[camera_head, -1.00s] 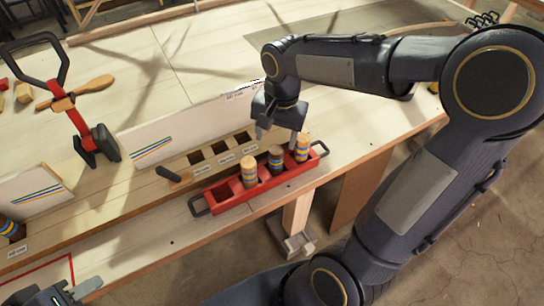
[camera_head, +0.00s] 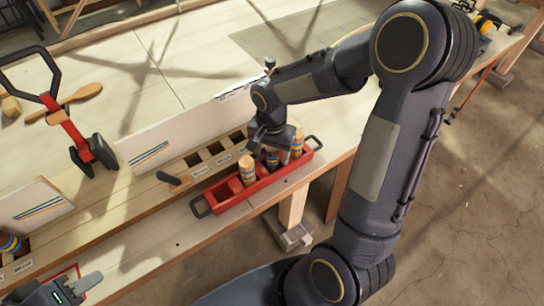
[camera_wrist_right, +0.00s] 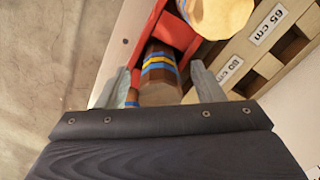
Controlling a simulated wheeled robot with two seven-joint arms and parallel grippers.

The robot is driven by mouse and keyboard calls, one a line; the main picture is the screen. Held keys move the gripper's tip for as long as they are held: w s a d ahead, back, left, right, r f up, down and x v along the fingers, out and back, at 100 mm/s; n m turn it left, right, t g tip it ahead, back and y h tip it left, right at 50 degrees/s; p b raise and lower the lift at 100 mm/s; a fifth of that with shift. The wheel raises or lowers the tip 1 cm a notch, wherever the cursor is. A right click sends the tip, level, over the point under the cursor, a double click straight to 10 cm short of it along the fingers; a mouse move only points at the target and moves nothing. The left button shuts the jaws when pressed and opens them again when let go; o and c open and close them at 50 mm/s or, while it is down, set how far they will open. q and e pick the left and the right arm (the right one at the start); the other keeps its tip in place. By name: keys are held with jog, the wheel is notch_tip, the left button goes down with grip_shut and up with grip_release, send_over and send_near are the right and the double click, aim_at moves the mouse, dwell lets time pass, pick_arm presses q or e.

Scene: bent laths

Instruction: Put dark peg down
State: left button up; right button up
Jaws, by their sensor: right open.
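The dark peg (camera_head: 272,159), brown with blue and yellow bands, stands in the red tray (camera_head: 225,203) between two lighter pegs. My right gripper (camera_head: 271,154) is over the tray, its fingers open on either side of the dark peg and partly hiding it. In the right wrist view the dark peg (camera_wrist_right: 160,78) shows between the spread fingers (camera_wrist_right: 164,86); I cannot tell whether either finger touches it. My left gripper (camera_head: 75,288) is at the lower left, away from the tray; its jaw opening is unclear.
A light peg (camera_head: 247,170) and another light peg (camera_head: 297,145) flank the dark one. A wooden rack (camera_head: 205,172) with square holes and labels lies behind the tray, before a white board (camera_head: 185,135). The table edge is close in front.

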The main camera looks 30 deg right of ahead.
jog(key=c, duration=1.2)
jog(key=shift+o, duration=0.2)
jog(key=shift+r, duration=0.1)
jog(key=shift+r, duration=0.45)
notch_tip(320, 180, up, 2)
jog(key=shift+r, duration=0.15)
jog(key=s+r+b, duration=0.1)
jog(key=s+r, duration=0.4)
jog(key=s, duration=0.2)
jog(key=s+d+r+b, duration=0.1)
jog(key=s+r, duration=0.3)
jog(key=s, duration=0.3)
jog(key=shift+r+b, duration=0.35)
